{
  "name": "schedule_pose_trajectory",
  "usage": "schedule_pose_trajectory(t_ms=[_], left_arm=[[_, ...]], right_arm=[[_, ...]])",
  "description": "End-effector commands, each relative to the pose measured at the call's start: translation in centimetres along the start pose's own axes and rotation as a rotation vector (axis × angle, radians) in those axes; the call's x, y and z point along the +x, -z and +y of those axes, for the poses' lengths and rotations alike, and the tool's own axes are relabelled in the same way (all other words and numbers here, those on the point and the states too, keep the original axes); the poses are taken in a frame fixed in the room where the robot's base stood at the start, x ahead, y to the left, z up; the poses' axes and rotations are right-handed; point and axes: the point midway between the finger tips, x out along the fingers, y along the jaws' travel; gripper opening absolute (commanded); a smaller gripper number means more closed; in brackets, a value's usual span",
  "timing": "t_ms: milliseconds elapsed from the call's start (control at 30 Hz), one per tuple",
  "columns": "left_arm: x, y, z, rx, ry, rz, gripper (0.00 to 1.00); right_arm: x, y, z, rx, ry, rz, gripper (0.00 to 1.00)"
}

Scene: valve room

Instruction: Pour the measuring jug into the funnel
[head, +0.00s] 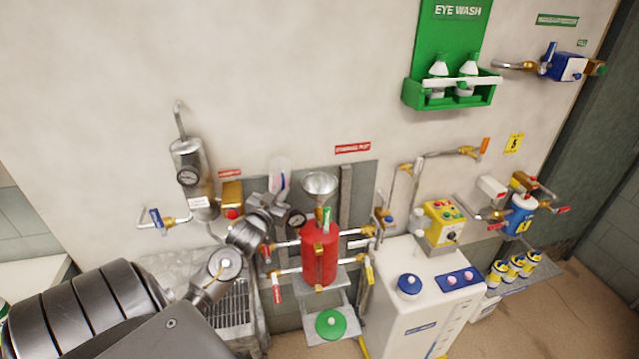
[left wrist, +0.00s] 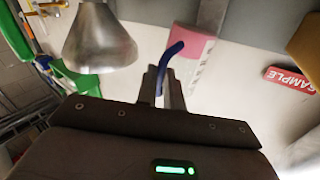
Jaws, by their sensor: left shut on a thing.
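The measuring jug (head: 279,172) is pale and see-through with a blue handle. It looks roughly upright in the head view, in front of the wall and left of the funnel. My left gripper (head: 277,204) is shut on its handle. In the left wrist view the blue handle (left wrist: 170,58) stands between the fingers (left wrist: 165,84), and a pink area shows on the jug (left wrist: 192,48). The metal funnel (head: 320,184) sits on top of the red vessel (head: 319,255). It also shows in the left wrist view (left wrist: 99,42), apart from the jug. My right gripper is not in view.
A metal cylinder with a gauge (head: 188,165) is on the wall to the left. Valve handles and pipes flank the red vessel. A white cabinet (head: 425,300) stands to the right. A green eye wash station (head: 455,55) hangs above. Bare wall lies above the funnel.

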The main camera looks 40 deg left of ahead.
Motion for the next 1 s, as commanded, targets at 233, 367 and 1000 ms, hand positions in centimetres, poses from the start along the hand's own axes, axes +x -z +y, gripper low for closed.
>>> schedule_pose_trajectory(t_ms=[233, 367, 1000], left_arm=[[0.1, -0.4, 1.0, 0.160, 0.000, -0.008, 0.00], [0.1, 0.4, 1.4, 0.244, -0.001, -0.012, 0.00], [0.2, 3.1, 2.5, 0.660, 0.000, -0.042, 0.00]], right_arm=[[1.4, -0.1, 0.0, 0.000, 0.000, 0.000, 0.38], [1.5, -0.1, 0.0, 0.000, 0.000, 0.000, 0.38], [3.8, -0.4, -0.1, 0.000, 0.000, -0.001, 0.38]])
